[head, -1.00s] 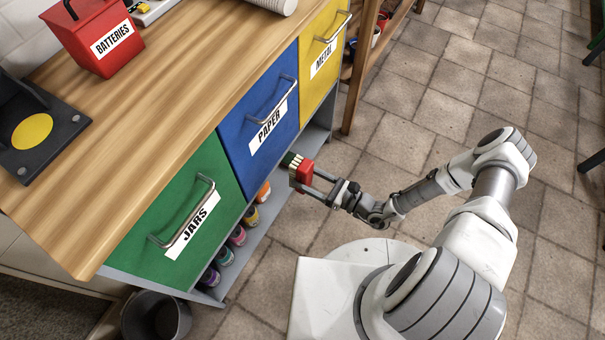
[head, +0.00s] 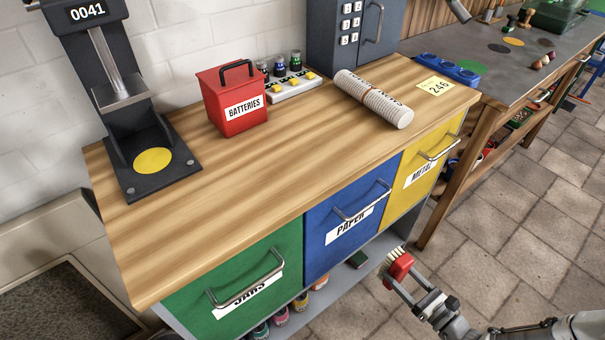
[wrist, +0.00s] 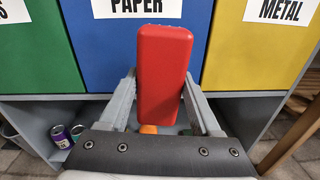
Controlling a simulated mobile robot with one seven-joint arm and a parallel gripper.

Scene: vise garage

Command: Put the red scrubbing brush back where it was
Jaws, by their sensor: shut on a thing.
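The red scrubbing brush (head: 399,266) has a red block body and pale bristles. My gripper (head: 402,280) is shut on it and holds it in the air in front of the drawer cabinet, near the blue PAPER drawer (head: 322,240). In the head view the bristles face up and left. In the wrist view the brush's red back (wrist: 162,75) stands between the two fingers, in front of the PAPER drawer and above the lower shelf. The bristles are hidden there.
A green JARS drawer (head: 285,250) and a yellow METAL drawer (head: 410,185) flank the blue one. The low shelf (head: 335,290) holds several cans and a dark green item (head: 357,259). The wooden top (head: 240,185) carries a red BATTERIES box (head: 230,98) and a white roll (head: 373,98).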

